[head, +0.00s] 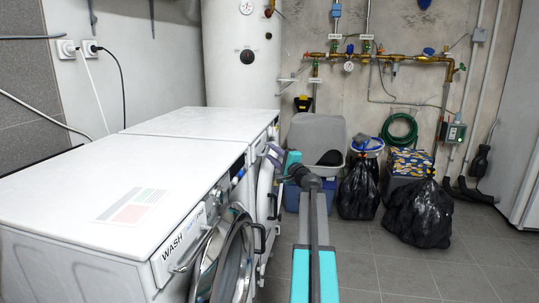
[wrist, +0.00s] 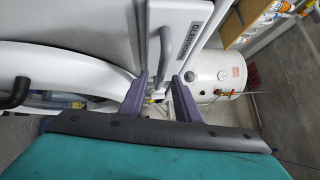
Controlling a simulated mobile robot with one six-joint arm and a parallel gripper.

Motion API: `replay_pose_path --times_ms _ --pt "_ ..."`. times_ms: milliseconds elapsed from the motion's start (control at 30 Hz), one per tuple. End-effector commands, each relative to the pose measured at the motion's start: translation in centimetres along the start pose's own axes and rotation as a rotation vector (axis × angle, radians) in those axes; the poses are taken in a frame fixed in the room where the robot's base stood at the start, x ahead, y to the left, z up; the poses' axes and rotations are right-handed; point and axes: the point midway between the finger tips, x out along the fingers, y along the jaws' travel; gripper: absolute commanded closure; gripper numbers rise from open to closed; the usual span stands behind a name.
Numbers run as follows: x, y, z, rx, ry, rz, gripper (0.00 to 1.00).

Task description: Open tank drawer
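In the wrist view a white front panel with a grey bar handle (wrist: 180,38) and a partly readable label starting "CLE" lies just beyond my gripper (wrist: 161,76). It looks like a drawer front, flush with the machine; I cannot confirm it is the tank drawer. The two purple fingers are apart with nothing between them. The handle is ahead of the gap, not clasped. In the head view my gripper (head: 275,156) is at the front of the rear white machine (head: 205,122), near its upper front. The panel's handle is not clear there.
A white washing machine (head: 70,205) marked WASH stands nearest, its round door (head: 237,262) protruding at the front. The tiled floor (head: 400,275) at right is clear.

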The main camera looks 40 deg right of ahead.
Motion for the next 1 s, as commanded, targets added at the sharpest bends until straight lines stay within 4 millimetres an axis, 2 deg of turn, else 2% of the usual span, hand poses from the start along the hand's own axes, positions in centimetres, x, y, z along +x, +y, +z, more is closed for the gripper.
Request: replay_pose_path --times_ms 233,633,667,833,1000 --pt "1.9 0.0 0.0 0.000 -0.002 0.000 0.71" --pt "2.2 0.0 0.1 0.000 -0.002 0.000 0.71" --pt "2.2 0.0 0.1 0.000 -0.002 0.000 0.72" --pt "2.2 0.0 0.2 0.000 -0.002 0.000 1.00" --pt "2.2 0.0 0.2 0.001 -0.002 0.000 1.00"
